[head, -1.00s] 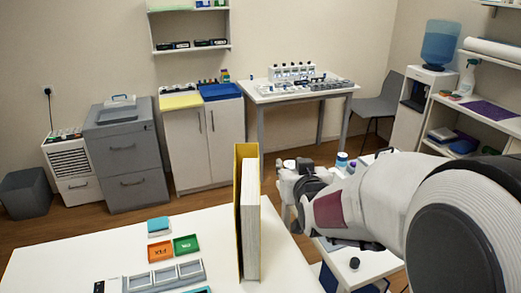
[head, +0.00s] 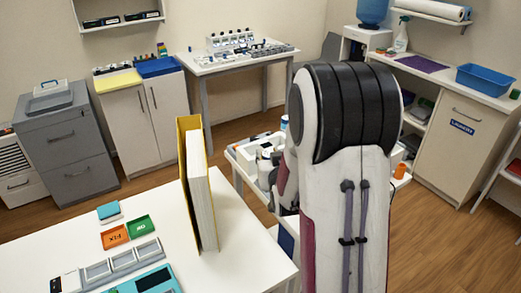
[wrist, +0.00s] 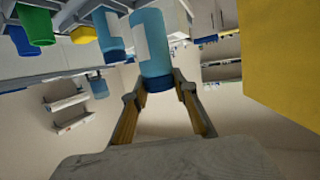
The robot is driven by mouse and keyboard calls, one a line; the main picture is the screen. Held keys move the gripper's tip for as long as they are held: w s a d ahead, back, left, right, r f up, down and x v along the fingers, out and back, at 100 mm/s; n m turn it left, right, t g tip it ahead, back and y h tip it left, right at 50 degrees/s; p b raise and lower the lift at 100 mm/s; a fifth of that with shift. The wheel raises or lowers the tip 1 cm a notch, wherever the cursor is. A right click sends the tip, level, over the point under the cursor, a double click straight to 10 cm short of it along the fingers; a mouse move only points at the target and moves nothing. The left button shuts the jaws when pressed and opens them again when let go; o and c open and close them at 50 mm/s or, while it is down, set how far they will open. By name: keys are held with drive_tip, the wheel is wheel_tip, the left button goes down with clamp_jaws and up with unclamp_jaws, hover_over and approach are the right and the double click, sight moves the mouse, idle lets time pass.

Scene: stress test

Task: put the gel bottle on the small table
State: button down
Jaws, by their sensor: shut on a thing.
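My gripper (wrist: 158,92) is shut on a translucent blue bottle (wrist: 150,42) with a white label and a blue cap, which looks like the gel bottle. The wrist view appears upside down, and the fingers sit at the cap end. In the head view my arm hides most of the gripper and the held bottle. A white table (head: 208,69) with lab trays stands against the back wall. A low white cart (head: 237,166) with small items stands partly behind my arm. I cannot tell which of these is the small table.
A yellow and white binder (head: 203,195) stands upright on the near white desk (head: 240,240), left of my arm. Coloured trays (head: 140,226) lie on the desk. A second blue bottle (wrist: 108,36) shows in the wrist view. Open floor (head: 445,225) lies to the right.

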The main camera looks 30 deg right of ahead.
drive_tip(key=shift+w+d+f, duration=0.25)
drive_tip(key=shift+d+f, duration=0.45)
drive_tip(key=shift+d, duration=0.15)
drive_tip(key=shift+w+d, duration=0.15)
drive_tip(key=shift+w, duration=0.05)
drive_tip(key=r, duration=0.1)
drive_tip(key=w+r, duration=0.1)
drive_tip(key=r, duration=0.1)
drive_tip(key=shift+w+r, duration=0.3)
drive_tip(key=shift+r, duration=0.05)
drive_tip(key=shift+f, duration=0.15)
wheel_tip(320, 180, down, 6)
drive_tip(key=shift+f, duration=0.25)
drive_tip(key=shift+f, duration=0.35)
idle(0.8)
drive_tip(key=c, duration=1.5)
unclamp_jaws()
